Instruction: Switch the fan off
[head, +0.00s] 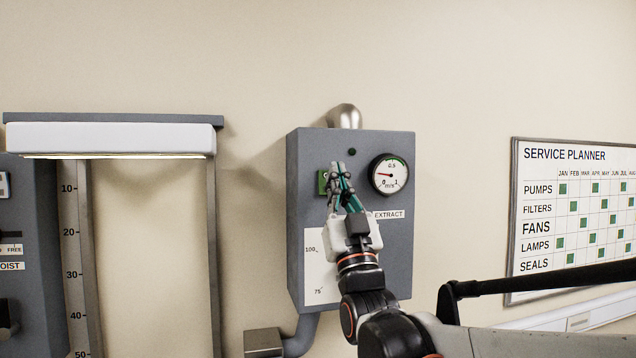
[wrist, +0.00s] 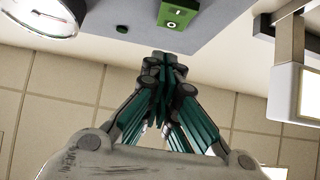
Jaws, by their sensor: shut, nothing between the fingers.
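The fan's control box, a grey wall box (head: 350,260) labelled EXTRACT, stands in front of me.
A round m/s gauge (head: 389,174) sits right of the plate, its needle pointing left. A small dark lamp (head: 352,152) is above. A lit white light fixture (head: 110,138) is at left, a planner board (head: 575,215) at right.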

